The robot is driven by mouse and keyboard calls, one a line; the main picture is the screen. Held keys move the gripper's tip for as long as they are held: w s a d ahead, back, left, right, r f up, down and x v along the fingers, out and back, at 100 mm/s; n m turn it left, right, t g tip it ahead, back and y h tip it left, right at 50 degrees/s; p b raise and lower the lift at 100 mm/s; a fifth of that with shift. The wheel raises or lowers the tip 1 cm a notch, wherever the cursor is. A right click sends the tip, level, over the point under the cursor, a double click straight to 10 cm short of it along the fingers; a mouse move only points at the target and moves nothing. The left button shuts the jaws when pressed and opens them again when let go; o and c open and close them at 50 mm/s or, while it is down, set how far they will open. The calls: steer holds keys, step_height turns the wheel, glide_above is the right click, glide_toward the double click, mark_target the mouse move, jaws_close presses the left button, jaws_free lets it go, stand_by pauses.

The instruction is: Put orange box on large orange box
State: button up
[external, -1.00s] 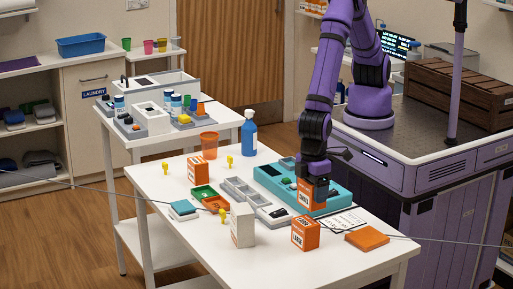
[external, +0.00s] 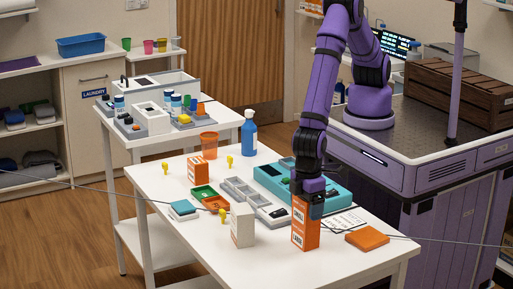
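The orange box (external: 300,212), with a white label side, is in my gripper (external: 308,204) in the external view. It sits directly above the large orange box (external: 306,238), which stands upright on the white table near its front edge. The two line up as one column, and no gap shows between them; I cannot tell whether the upper one fully rests on the lower. My gripper points down and is shut on the upper box, with the fingers partly hiding its top.
A white box (external: 242,226) stands to the left, and a flat orange block (external: 367,238) lies to the right. Behind are a teal case (external: 325,190) and a grey tray (external: 245,192). Another orange box (external: 198,170) stands farther back. The table's front left is clear.

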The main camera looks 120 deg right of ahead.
steer(key=shift+o, duration=1.3)
step_height(320, 180, up, 12)
steer(key=shift+r, duration=0.15)
